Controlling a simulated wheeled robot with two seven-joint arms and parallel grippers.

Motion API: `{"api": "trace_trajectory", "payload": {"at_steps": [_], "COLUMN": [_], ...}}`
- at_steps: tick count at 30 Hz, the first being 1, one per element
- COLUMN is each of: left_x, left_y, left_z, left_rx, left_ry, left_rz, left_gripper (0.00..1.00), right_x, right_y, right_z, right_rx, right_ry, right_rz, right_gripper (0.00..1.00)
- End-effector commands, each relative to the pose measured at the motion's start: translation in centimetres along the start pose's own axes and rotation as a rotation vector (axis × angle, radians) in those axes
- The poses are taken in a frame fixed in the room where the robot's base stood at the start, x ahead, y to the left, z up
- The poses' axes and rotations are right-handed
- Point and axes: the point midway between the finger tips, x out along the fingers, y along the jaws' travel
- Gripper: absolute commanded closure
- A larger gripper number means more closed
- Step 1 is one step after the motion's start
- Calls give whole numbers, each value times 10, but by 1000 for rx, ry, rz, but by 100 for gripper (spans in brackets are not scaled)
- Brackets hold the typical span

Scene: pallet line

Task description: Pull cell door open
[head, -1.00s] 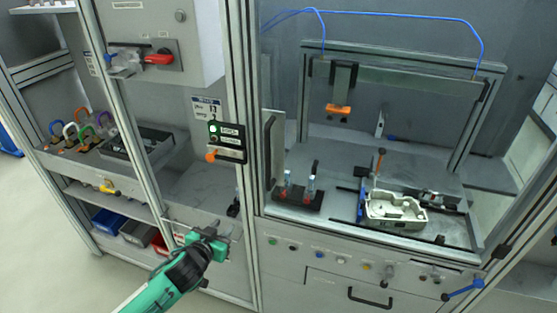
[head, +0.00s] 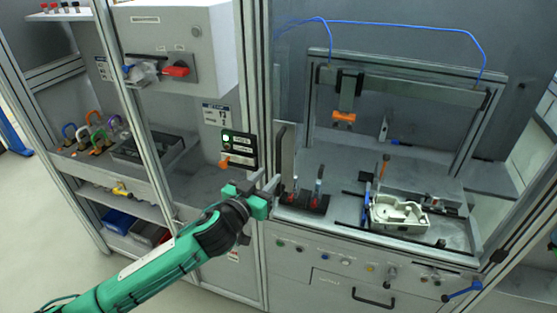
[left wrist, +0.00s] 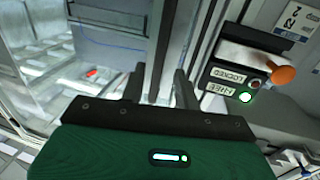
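The cell door (head: 400,55) is a clear panel in a metal frame and looks closed. Its upright grey handle (head: 284,150) stands at the door's left edge. My right gripper is out of view.
A lock panel (head: 239,148) with a lit green lamp and an orange knob is left of the door; the wrist view shows the lamp (left wrist: 245,97) beside "FREE". Behind the door are a pale casting (head: 398,213) and fixtures. Shelves with coloured padlocks (head: 90,138) stand left.

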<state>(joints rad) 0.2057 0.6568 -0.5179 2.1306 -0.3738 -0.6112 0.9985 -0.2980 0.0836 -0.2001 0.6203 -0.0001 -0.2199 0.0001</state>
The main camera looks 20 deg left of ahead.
Motion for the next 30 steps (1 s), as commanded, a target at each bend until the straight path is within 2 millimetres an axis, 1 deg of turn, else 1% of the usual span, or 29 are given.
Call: {"api": "trace_trajectory", "payload": {"at_steps": [1, 3, 6, 10, 15, 23, 24, 28, 29, 30], "left_x": [11, 23, 39, 53, 62, 63, 63, 63, 63, 63], "left_y": [0, 0, 0, 0, 0, 0, 0, 0, 0, 0], "left_z": [-5, -4, -4, -2, 0, 1, 1, 0, 0, 0], "left_rx": [0, -1, 0, -1, -1, -1, -1, -1, -1, -1], "left_ry": [0, 0, 0, 0, -1, -1, -1, -1, -1, -1], "left_rz": [-1, -1, -1, 0, 0, 0, 0, 0, 0, 0], "left_gripper": [68, 68, 68, 68, 68, 68, 70, 96, 100, 100], "right_x": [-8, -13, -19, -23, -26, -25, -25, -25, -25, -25], "right_y": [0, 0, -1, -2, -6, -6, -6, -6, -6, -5], "right_z": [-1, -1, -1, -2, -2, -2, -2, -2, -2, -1], "right_rx": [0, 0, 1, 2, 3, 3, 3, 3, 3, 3], "right_ry": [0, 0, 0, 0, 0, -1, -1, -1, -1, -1], "right_rz": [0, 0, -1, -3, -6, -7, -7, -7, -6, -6], "right_gripper": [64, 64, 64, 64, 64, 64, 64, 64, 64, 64]}}
